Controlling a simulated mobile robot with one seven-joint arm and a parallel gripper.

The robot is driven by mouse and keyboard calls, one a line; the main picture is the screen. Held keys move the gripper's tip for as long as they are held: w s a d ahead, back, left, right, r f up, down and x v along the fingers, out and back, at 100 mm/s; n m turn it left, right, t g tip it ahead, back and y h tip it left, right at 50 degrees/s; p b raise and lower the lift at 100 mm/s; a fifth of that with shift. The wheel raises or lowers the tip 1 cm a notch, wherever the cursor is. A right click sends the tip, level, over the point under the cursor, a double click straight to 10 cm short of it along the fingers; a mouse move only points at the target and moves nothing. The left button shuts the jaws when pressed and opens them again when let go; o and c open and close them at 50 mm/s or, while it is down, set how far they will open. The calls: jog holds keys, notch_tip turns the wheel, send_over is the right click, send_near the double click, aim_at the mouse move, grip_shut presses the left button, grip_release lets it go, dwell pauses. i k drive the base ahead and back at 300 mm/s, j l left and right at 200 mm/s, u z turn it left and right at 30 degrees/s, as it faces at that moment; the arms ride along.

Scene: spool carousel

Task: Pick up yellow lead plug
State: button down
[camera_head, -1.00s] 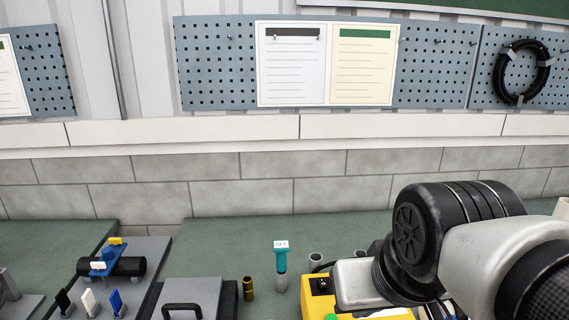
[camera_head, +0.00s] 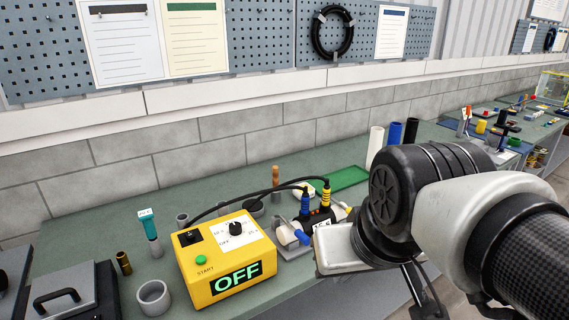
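The yellow lead plug (camera_head: 326,198) stands upright in a small dark block (camera_head: 318,219) right of the yellow control box. A black lead runs from its top back to the left. A blue lead plug (camera_head: 304,204) stands beside it on the left. My arm reaches in from the right, its pale metal part close to the right of the block. Dark parts of my gripper (camera_head: 420,290) show low beneath the arm, apart from the plug and lower right of it. The arm hides much of the gripper, and its fingertips cannot be made out.
The yellow box (camera_head: 224,262) reads OFF and stands left of the plugs. A wooden-handled tool (camera_head: 275,177), a green tray (camera_head: 344,178) and upright tubes (camera_head: 392,135) stand behind. A grey ring (camera_head: 153,298) and teal-topped piece (camera_head: 148,226) stand left.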

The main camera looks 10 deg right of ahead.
aim_at(326, 190)
jog(key=k+l+z, duration=0.2)
jog(key=i+l+u, duration=0.5)
jog(key=i+l, duration=0.15)
jog(key=i+l+u, duration=0.25)
jog(key=l, duration=0.25)
jog(key=i+l+u, duration=0.25)
jog(key=l, duration=0.25)
